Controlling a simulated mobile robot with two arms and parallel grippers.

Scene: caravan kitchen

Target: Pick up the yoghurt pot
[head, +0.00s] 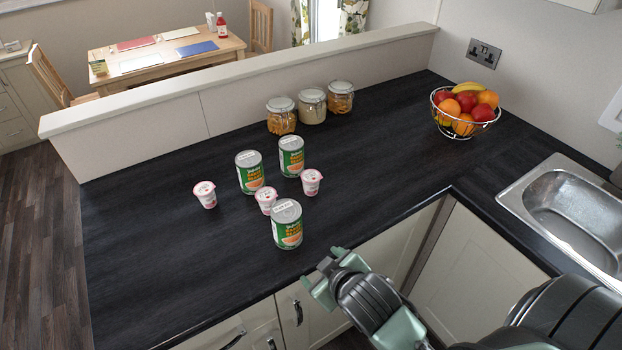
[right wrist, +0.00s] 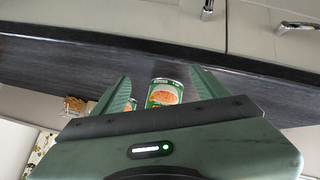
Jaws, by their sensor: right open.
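Three small white and pink yoghurt pots stand upright on the dark worktop in the head view: a left pot (head: 205,195), a middle pot (head: 266,200) and a right pot (head: 311,182). The middle pot is partly hidden behind the front green can (head: 287,225). My right gripper (head: 319,268) is open and empty, near the worktop's front edge, in front of the front can and apart from the pots. In the right wrist view a green can (right wrist: 163,94) shows between the open fingers, beyond them. My left gripper is not in view.
Two more cans, a left one (head: 249,173) and a rear one (head: 291,157), stand among the pots. Glass jars (head: 312,106) line the low wall. A fruit basket (head: 465,108) and a sink (head: 570,212) are at right. The worktop's left part is clear.

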